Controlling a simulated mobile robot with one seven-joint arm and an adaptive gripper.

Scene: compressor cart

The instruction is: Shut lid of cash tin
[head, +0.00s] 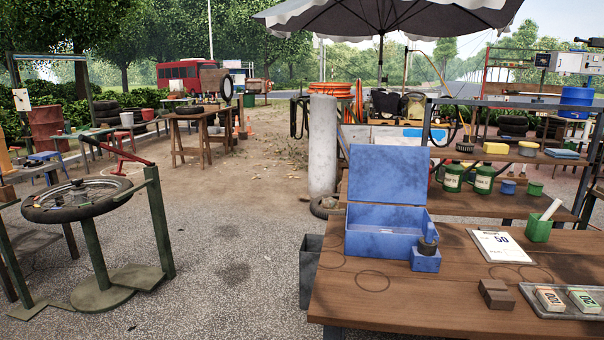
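The blue cash tin (378,244) stands on the brown wooden table at the right of the head view. Its lid (388,174) is open and stands nearly upright along the far side of the tin. The tin's inside shows only in part, and I see nothing in it. A small blue block with a dark cylindrical top (426,258) stands at the tin's front right corner; I cannot tell whether they touch. I cannot make out my gripper in this view, and nothing touches the lid.
A shelf with green cans (484,180) stands behind. The tabletop left and front of the tin is clear.

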